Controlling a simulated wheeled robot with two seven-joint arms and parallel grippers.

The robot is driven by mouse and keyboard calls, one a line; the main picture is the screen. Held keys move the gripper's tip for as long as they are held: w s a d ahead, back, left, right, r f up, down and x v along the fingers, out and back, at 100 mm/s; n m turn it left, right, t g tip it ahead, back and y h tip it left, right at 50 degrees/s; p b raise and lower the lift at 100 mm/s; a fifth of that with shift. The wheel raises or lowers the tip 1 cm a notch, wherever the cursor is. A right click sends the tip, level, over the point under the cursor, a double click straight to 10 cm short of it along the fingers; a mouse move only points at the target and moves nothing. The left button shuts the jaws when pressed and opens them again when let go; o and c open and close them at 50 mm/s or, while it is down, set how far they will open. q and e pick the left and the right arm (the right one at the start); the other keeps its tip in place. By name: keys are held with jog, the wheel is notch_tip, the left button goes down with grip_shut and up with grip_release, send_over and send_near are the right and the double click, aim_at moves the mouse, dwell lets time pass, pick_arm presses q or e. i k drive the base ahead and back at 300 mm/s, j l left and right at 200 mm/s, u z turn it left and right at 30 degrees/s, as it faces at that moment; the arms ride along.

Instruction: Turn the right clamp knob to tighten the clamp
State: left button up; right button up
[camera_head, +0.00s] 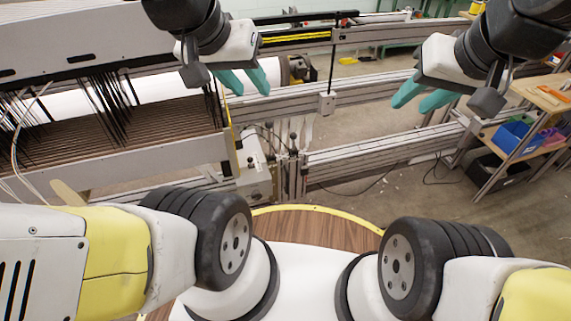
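My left gripper (250,92) is at the top, left of centre, with its two teal fingers pointing down and spread apart, empty. It appears above the right end of the warp frame. My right gripper (409,106) is at the upper right, in front of the metal rails, with its teal fingers apart and nothing between them. A small dark knob (293,137) stands near the post at the frame's right end, below both grippers. I cannot tell for sure whether it is the right clamp knob. Neither gripper appears to touch it.
Long metal rails (370,149) run across the middle. Dark warp threads (110,130) fill the left. A side bench with a blue bin (513,138) stands at the right.

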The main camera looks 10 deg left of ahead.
aim_at(256, 195)
jog(key=j+z, duration=0.3)
jog(key=j, duration=0.15)
jog(key=j+z, duration=0.3)
jog(key=j, duration=0.2)
jog(key=k+j+z, duration=0.15)
jog(key=j+z, duration=0.15)
jog(key=k+j, duration=0.1)
jog(key=j, duration=0.25)
jog(key=k+j, duration=0.1)
jog(key=j, duration=0.3)
jog(key=k+j+z, duration=0.1)
jog(key=j, duration=0.25)
jog(key=k+j, duration=0.1)
jog(key=j, duration=0.3)
